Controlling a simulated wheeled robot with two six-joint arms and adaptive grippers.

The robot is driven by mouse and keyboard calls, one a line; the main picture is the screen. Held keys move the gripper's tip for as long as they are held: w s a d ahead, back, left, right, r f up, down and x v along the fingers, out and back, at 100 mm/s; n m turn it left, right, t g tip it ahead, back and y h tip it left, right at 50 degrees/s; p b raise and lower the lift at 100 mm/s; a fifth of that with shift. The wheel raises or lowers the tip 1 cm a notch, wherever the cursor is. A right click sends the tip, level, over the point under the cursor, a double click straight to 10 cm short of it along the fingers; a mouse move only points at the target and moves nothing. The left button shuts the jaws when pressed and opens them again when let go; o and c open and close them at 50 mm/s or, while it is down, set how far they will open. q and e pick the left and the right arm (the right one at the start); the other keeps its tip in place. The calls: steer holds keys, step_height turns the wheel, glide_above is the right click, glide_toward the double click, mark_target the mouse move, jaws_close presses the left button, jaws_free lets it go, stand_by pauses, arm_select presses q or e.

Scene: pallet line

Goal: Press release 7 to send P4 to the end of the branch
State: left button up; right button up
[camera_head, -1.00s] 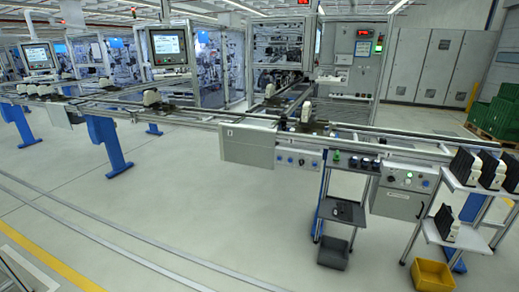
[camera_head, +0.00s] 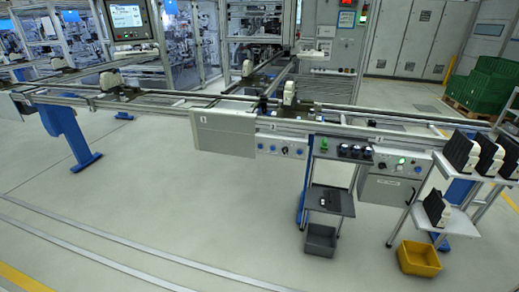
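Neither of my grippers is in view. The pallet line (camera_head: 165,97) runs across the view, and a branch (camera_head: 272,76) leads off it toward the back. A white part on a carrier (camera_head: 290,93) stands at the junction. Another white part (camera_head: 247,68) stands farther back beside the branch, and one more (camera_head: 110,81) is on the line at left. Button panels hang below the front rail: one with blue and white knobs (camera_head: 280,148), one with a lit button (camera_head: 398,163). Pallet and release numbers are too small to read, so I cannot tell which is P4 or release 7.
A white shelf (camera_head: 446,225) with black-and-white parts and a yellow bin (camera_head: 419,258) is at right. Green crates (camera_head: 484,85) are at the back right. The floor (camera_head: 170,210) in front is clear.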

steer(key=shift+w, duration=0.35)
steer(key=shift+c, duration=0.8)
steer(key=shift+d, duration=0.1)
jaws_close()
